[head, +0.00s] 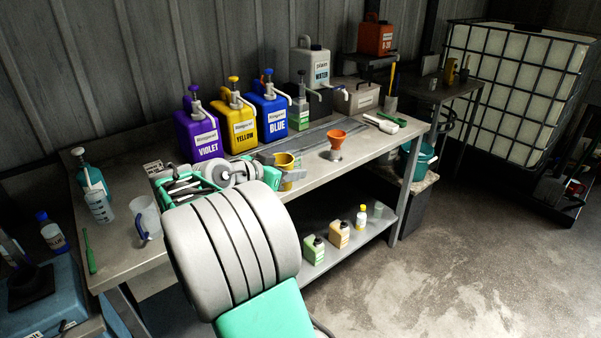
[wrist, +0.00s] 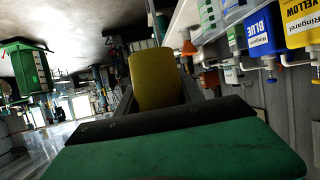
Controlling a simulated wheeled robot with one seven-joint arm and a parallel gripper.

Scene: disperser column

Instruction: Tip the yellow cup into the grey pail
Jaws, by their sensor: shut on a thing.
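The yellow cup (head: 287,161) is in my gripper (head: 280,160), above the front part of the workbench, left of the orange funnel. In the wrist view the yellow cup (wrist: 153,82) sits between the two dark fingers, which are shut on it. From these views I cannot tell whether it holds anything. I cannot clearly pick out a grey pail; my arm covers part of the bench and floor. A small grey container (head: 391,104) with upright handles in it stands at the back right of the bench.
Violet (head: 197,134), yellow (head: 236,125) and blue (head: 269,113) pump jugs stand along the bench's back. An orange funnel (head: 338,137) stands right of the cup. A clear jug (head: 145,218) stands at the bench's left. A teal bucket (head: 421,161) is beyond the right end. Floor at right is open.

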